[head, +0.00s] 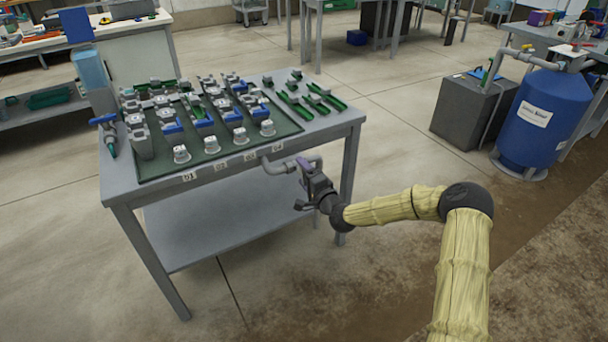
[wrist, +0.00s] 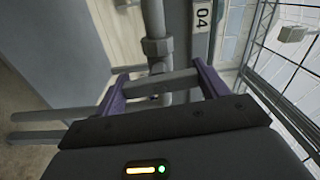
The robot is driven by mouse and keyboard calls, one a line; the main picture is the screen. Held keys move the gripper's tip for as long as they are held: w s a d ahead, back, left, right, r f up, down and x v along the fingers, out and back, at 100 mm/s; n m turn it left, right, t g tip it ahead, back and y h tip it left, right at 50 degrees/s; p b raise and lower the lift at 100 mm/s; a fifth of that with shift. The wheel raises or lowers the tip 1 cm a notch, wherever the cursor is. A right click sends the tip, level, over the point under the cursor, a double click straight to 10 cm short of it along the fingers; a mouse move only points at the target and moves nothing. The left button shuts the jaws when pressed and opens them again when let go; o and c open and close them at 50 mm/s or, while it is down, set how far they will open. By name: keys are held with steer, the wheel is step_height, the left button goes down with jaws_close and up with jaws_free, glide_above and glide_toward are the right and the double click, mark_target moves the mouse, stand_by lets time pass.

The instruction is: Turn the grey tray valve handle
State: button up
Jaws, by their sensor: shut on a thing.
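The grey tray valve is on a grey pipe (head: 278,168) at the front edge of the tray table, near the label 04. In the wrist view its pipe and fitting (wrist: 157,46) run down from the top, beside the label. The grey valve handle (wrist: 160,82) lies across the pipe, between my two purple fingers. My gripper (head: 303,184) is at the valve, below the table top's edge. In the wrist view my gripper (wrist: 160,86) is shut on the handle. The handle is mostly hidden by my gripper in the head view.
The grey table (head: 333,119) bears a dark green tray (head: 290,127) with several small valves and green parts. A lower shelf (head: 230,225) is under it. A blue tank (head: 540,125) and a dark box (head: 465,112) stand at the right. The floor between is clear.

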steer(key=shift+f+m, duration=0.1)
steer(key=shift+m, duration=0.4)
steer(key=o, duration=1)
steer(key=p+v, duration=0.3)
steer(key=v, duration=1.4)
steer(key=shift+s+d, duration=0.2)
